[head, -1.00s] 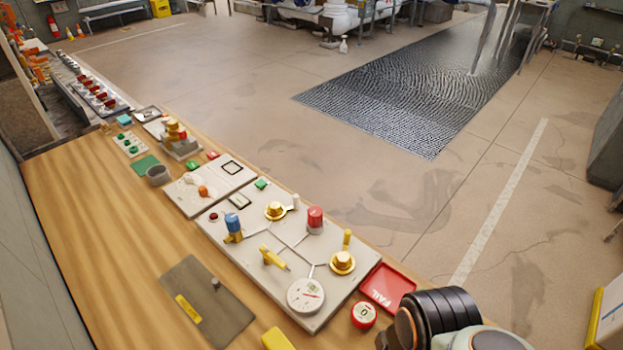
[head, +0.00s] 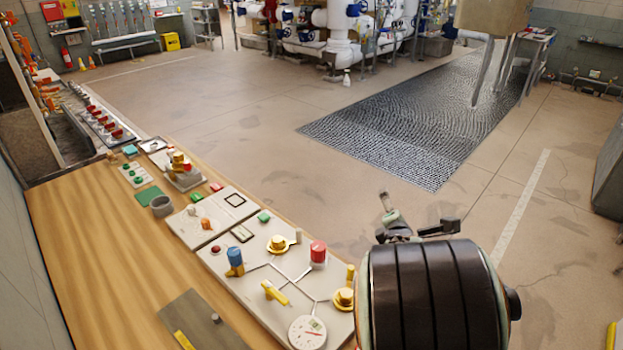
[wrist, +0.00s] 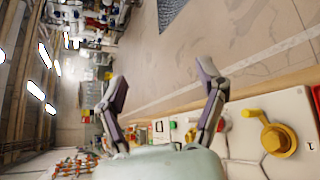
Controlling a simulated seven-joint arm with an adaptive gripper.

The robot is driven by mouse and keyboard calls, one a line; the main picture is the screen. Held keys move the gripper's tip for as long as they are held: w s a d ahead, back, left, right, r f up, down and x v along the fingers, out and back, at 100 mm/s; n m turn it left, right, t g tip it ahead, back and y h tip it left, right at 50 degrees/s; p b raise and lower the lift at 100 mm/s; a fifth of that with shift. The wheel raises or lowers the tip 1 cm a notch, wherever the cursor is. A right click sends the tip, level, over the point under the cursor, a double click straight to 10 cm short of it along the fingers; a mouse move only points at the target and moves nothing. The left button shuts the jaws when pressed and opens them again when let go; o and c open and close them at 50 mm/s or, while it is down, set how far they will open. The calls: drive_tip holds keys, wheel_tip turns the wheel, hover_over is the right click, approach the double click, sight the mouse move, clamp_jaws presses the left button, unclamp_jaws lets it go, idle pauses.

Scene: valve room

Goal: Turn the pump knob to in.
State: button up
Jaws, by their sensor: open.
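A light panel (head: 253,285) on the wooden bench bears a blue-topped knob (head: 235,258), a red-topped knob (head: 318,252), a brass knob (head: 278,243) with a pointer, a second brass knob (head: 345,297), a yellow lever (head: 274,293) and a round gauge (head: 307,332). No readable label shows which is the pump knob. My gripper (head: 418,222) is raised beyond the panel's right end, touching nothing. In the wrist view, its two fingers (wrist: 162,78) are spread and empty. A brass knob with a yellow handle (wrist: 277,137) shows right of them.
A smaller plate (head: 212,213) with an orange knob adjoins the panel. Farther left are a grey cup (head: 161,206) and a red-knobbed block (head: 181,172). A dark plate (head: 202,322) lies on the near bench (head: 95,255).

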sight(319, 253)
drive_tip(key=w+a+f+n+y, duration=0.1)
drive_tip(key=a+f+n, duration=0.3)
drive_tip(key=f, duration=0.2)
drive_tip(key=a+f+n+y, duration=0.1)
drive_tip(key=a+f+n, duration=0.4)
drive_tip(key=f, duration=0.1)
drive_tip(key=w+a+f+n+y, duration=0.1)
drive_tip(key=a+f+n, duration=0.3)
drive_tip(key=f, duration=0.2)
drive_tip(key=shift+w+a, duration=0.15)
drive_tip(key=shift+w, duration=0.2)
drive_tip(key=x, duration=0.5)
drive_tip(key=shift+w+a+f, duration=0.1)
drive_tip(key=shift+a+f, duration=0.1)
drive_tip(key=shift+a, duration=0.2)
drive_tip(key=shift+w+f+g, duration=0.25)
drive_tip(key=shift+w+g, duration=0.05)
drive_tip(key=shift+w, duration=0.35)
drive_tip(key=c, duration=1.2)
